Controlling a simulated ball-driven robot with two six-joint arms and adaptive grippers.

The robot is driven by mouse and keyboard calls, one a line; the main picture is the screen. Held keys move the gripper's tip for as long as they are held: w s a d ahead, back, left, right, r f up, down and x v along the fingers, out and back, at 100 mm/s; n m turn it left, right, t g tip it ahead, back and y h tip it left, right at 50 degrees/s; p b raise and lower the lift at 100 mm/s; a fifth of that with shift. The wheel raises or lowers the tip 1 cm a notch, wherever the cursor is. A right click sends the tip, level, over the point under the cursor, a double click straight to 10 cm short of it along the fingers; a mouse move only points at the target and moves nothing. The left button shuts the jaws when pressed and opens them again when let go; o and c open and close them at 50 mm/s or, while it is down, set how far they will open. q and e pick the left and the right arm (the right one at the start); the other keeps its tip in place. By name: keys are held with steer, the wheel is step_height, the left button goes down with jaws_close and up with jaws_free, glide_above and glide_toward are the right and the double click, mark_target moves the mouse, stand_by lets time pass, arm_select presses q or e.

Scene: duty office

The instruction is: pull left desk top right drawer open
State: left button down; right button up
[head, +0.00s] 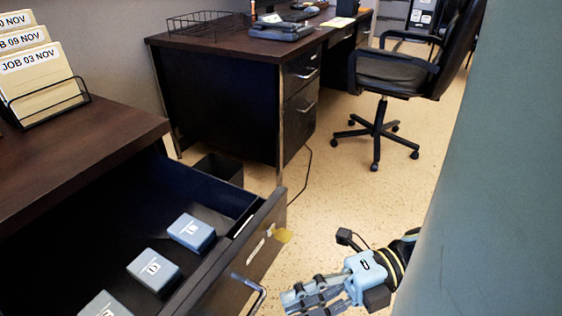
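The near desk (85,143) stands at the left. Its drawer (205,178) is pulled well out, with the dark interior showing. Several blue-grey boxes lie inside, such as one box (191,232) and another box (153,269). The drawer's bar handle (249,292) is on the front panel, partly cut off by the lower edge. My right gripper (312,304) is at the bottom, to the right of the handle and apart from it in the picture. Its fingers point left and nothing shows between them; their opening is unclear. My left gripper is out of view.
A second desk (220,45) with closed drawers stands behind, with a wire tray (205,24) on it. A dark bin (218,168) and a cable (305,165) are on the floor. A black office chair (390,75) stands further back. Speckled floor (345,195) between them is free.

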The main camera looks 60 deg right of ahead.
steer(key=shift+v, duration=1.9)
